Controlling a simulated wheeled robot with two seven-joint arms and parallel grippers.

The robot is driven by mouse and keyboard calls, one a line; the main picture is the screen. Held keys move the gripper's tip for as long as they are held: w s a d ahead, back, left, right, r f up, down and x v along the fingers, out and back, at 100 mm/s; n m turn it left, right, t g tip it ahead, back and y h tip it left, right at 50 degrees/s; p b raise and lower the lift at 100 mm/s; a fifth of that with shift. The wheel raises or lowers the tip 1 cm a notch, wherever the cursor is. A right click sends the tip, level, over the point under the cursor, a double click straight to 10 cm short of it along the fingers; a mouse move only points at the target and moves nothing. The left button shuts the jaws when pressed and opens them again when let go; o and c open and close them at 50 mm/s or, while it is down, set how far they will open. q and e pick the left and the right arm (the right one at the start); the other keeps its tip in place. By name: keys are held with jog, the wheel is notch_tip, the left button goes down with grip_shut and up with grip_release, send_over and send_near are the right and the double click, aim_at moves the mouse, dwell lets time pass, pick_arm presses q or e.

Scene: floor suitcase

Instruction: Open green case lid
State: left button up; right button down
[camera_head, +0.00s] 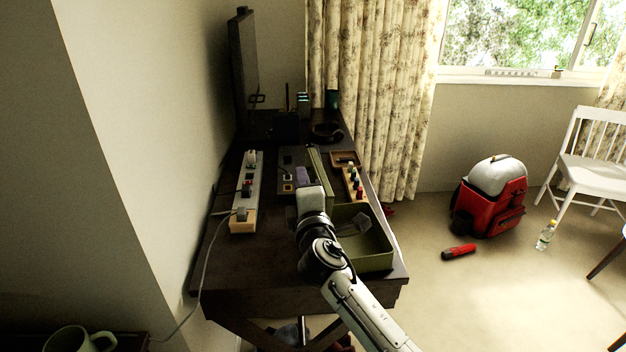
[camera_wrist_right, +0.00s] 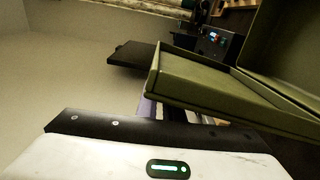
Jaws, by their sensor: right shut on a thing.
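The green case (camera_head: 368,262) sits on the dark desk with its lid up. In the head view the lid (camera_head: 320,165) shows as a thin raised panel at the case's left side, and part of the inside is visible. My right gripper (camera_head: 303,175) is at the lid's left side, shut on the lid; the arm covers part of the case. In the right wrist view the lid (camera_wrist_right: 215,88) crosses in front of my gripper, with the case body at the right. The fingertips are mostly hidden there. My left gripper is not in view.
A power strip (camera_head: 245,195) with plugs and a cable lies left of my gripper. A wooden tray of small items (camera_head: 353,182) is behind the case. A monitor (camera_head: 242,60) stands at the back. A red backpack (camera_head: 490,205) and bottle (camera_head: 545,236) are on the floor.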

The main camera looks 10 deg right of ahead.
jog(key=shift+a+f+n, duration=0.15)
jog(key=shift+f+n, duration=0.05)
jog(key=shift+n, duration=0.1)
jog(key=c, duration=1.9)
grip_release()
jog(key=shift+r, duration=0.1)
jog(key=s, duration=1)
jog(key=shift+s, duration=0.15)
